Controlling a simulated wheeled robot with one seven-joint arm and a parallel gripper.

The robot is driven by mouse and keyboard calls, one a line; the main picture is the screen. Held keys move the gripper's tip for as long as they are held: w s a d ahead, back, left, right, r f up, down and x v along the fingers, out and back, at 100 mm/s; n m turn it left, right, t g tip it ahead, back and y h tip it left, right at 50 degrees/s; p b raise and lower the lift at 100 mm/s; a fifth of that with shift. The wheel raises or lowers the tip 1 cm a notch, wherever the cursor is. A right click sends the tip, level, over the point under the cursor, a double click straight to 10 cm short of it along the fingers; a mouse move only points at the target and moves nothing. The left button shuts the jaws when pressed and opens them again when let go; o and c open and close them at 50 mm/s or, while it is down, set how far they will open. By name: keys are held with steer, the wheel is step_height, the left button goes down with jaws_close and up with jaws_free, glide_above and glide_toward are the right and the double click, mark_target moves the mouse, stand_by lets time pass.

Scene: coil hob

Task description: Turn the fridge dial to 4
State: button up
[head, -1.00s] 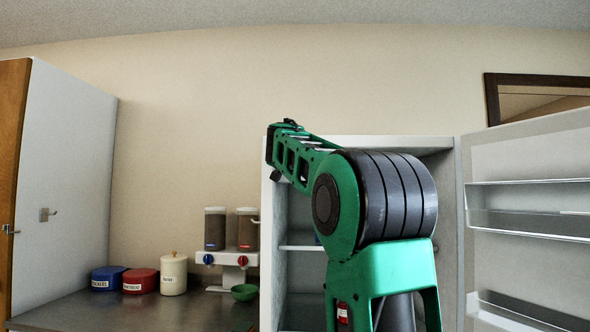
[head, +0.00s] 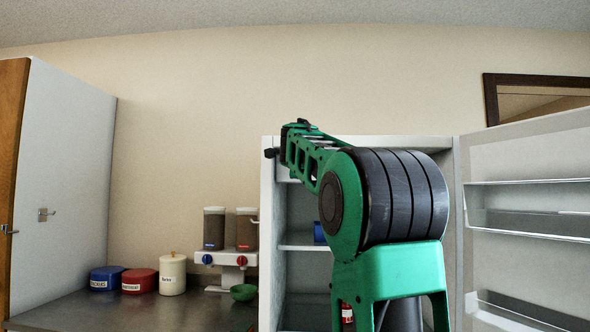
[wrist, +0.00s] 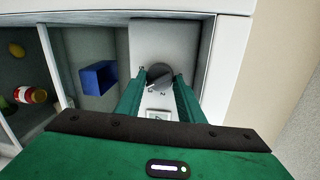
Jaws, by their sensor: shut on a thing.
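The fridge dial (wrist: 160,75) is a dark grey round knob on a pale panel inside the fridge, with small numerals around it, a 2 among those I can make out. In the wrist view my gripper (wrist: 158,84) has its two green fingers closed in on either side of the dial, gripping it. The dial's full setting is too small to read. In the head view my green arm covers the dial and the gripper. The open fridge (head: 268,230) stands behind my arm.
The fridge door (head: 520,150) is open at the right, with clear shelves. A blue container (wrist: 98,78) stands inside the fridge, near a red-and-yellow jar (wrist: 30,95) and a yellow item (wrist: 16,49). Canisters (head: 139,281) and a dispenser (head: 228,257) stand on the counter at left.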

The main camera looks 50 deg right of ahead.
steer(key=shift+w+a+f+m, duration=0.1)
steer(key=shift+m, duration=0.4)
stand_by(0.3)
steer(key=o, duration=1.1)
steer(key=shift+c, duration=0.2)
steer(key=f+v, duration=0.1)
steer(key=v, duration=0.9)
steer(key=shift+s+a+r, duration=0.2)
steer(key=shift+s+r, duration=0.05)
steer(key=shift+r, duration=0.2)
